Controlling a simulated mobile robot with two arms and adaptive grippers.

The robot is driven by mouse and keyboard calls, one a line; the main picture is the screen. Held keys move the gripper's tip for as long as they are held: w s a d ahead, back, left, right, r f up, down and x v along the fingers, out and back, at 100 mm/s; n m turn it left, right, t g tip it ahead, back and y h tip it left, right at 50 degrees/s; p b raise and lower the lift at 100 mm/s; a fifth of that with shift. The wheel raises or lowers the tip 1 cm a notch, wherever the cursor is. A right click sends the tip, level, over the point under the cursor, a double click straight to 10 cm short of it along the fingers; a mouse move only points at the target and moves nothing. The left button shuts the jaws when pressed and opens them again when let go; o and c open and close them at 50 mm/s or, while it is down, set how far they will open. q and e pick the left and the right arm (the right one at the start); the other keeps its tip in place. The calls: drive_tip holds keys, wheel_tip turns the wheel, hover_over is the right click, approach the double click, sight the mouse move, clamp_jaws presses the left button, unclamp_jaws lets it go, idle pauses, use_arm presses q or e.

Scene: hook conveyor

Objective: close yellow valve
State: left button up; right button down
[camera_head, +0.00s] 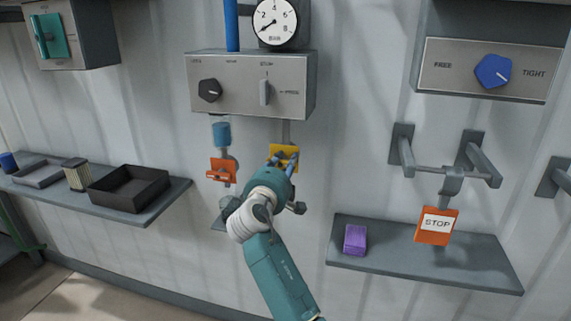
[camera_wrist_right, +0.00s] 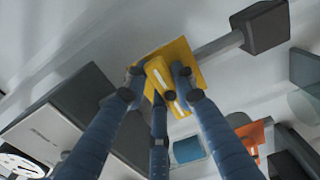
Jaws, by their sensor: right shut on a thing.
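The yellow valve (camera_head: 286,150) is on a bracket below the grey panel in the head view, partly hidden by my right gripper (camera_head: 281,163). In the right wrist view it is a yellow square plate (camera_wrist_right: 193,73) with a raised yellow bar (camera_wrist_right: 160,75). The blue fingers of my right gripper (camera_wrist_right: 160,84) reach around the bar from both sides and are shut on it. My left gripper is in neither view.
An orange valve (camera_head: 221,170) hangs just left, below a blue cylinder (camera_head: 221,134). The grey panel (camera_head: 290,103) with a black knob and lever is above.

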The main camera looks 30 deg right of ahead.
drive_tip(key=shift+f, duration=0.1)
drive_tip(key=c, duration=1.4)
unclamp_jaws()
drive_tip(key=v, duration=1.2)
drive_tip(key=shift+s, duration=0.1)
